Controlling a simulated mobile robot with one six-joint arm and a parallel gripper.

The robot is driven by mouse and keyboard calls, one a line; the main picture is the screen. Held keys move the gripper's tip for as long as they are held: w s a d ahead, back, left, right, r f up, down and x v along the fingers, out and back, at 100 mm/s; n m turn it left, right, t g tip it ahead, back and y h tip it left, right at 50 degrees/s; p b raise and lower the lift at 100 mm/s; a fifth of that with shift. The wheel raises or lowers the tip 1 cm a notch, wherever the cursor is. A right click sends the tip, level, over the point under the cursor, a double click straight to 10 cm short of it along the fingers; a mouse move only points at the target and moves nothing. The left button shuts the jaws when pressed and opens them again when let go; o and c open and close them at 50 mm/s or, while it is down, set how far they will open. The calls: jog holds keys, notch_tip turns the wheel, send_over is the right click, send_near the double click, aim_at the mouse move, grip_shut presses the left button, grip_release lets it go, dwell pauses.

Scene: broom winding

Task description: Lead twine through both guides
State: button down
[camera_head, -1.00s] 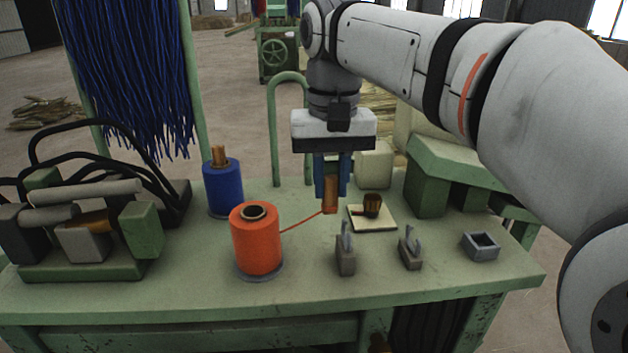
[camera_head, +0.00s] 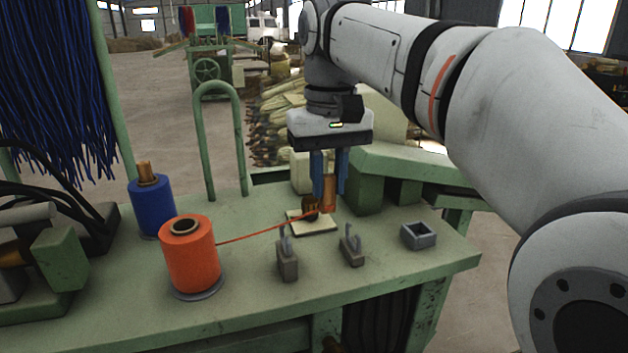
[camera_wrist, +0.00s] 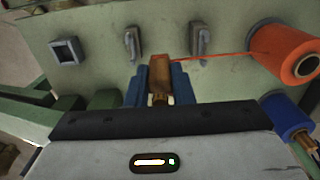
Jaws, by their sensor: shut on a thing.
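My gripper (camera_head: 329,180) is shut on an orange-brown block (camera_head: 329,194), held upright above the bench by the small cream pad; the wrist view shows the block (camera_wrist: 160,73) between blue fingers. Orange twine (camera_head: 265,229) runs taut from the orange spool (camera_head: 190,254) to the block. The left guide (camera_head: 287,262) and right guide (camera_head: 351,248) are grey blocks with upright hooks, nearer the camera than the twine. In the wrist view the twine (camera_wrist: 225,56) passes the end of the spool-side guide (camera_wrist: 199,40), on my gripper's side; whether they touch is unclear. The other guide (camera_wrist: 133,43) is clear of twine.
A grey square socket (camera_head: 419,235) is right of the guides. A blue spool (camera_head: 152,207) and green arch (camera_head: 209,150) stand behind. The front bench strip is clear.

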aim_at(328, 212)
jog(key=shift+f, duration=0.1)
dwell(0.5)
jog(key=shift+f+b, duration=1.5)
jog(key=shift+f, duration=0.45)
jog(key=shift+r+p, duration=1.05)
jog(key=shift+p, duration=0.05)
jog(key=shift+d, duration=0.15)
jog(key=w+d+p, duration=0.2)
jog(key=w+d, duration=0.2)
jog(key=d, duration=0.7)
jog(key=shift+d+f, duration=0.1)
jog(key=shift+f, duration=0.05)
